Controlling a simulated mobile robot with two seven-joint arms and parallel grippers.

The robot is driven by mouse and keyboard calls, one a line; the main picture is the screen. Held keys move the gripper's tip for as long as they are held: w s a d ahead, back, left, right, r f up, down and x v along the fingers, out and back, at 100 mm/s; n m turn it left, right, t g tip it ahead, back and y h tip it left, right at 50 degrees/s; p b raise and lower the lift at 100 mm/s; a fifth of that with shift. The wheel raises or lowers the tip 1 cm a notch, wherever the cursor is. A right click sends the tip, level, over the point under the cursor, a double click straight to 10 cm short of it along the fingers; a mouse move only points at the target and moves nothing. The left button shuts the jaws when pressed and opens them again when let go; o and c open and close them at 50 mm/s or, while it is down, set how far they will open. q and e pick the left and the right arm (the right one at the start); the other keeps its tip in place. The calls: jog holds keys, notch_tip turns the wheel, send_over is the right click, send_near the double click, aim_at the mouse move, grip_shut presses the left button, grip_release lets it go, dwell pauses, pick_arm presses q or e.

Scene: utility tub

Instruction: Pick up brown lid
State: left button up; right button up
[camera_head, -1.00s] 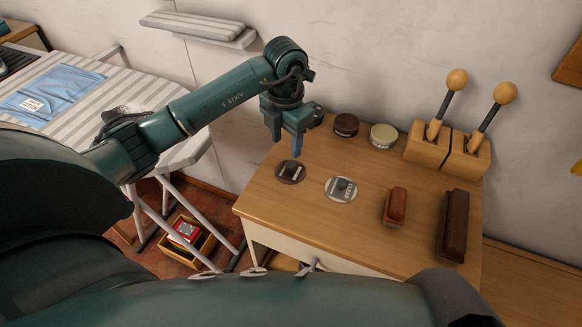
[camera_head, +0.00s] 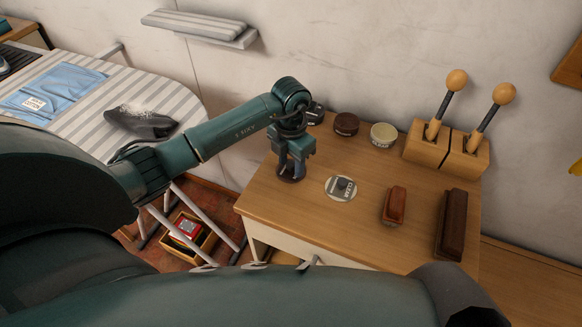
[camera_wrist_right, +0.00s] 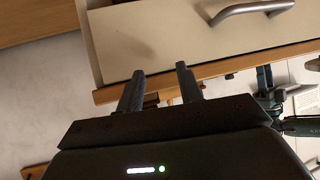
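The brown lid (camera_head: 290,179) lies flat near the left edge of the wooden cabinet top (camera_head: 340,235), partly hidden by my left gripper. My left gripper (camera_head: 290,173) points down right over the lid, its two fingers apart with a gap between them. Its fingertips are at the lid's level, seemingly on both sides of its middle; contact cannot be told. My right gripper (camera_wrist_right: 160,90) is open and empty in the right wrist view, near a pale drawer front (camera_wrist_right: 200,40) with a metal handle (camera_wrist_right: 250,12).
A cream lid (camera_head: 341,188) lies just right of the brown lid. Behind are a brown tin (camera_head: 346,124) and a cream tin (camera_head: 383,134). Two brushes (camera_head: 395,206) (camera_head: 452,225) and a wooden block with two knobbed handles (camera_head: 446,150) stand to the right. An ironing board (camera_head: 165,95) is at left.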

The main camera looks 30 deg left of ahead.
pick_arm(q)
grip_shut()
jog(key=shift+r, duration=0.15)
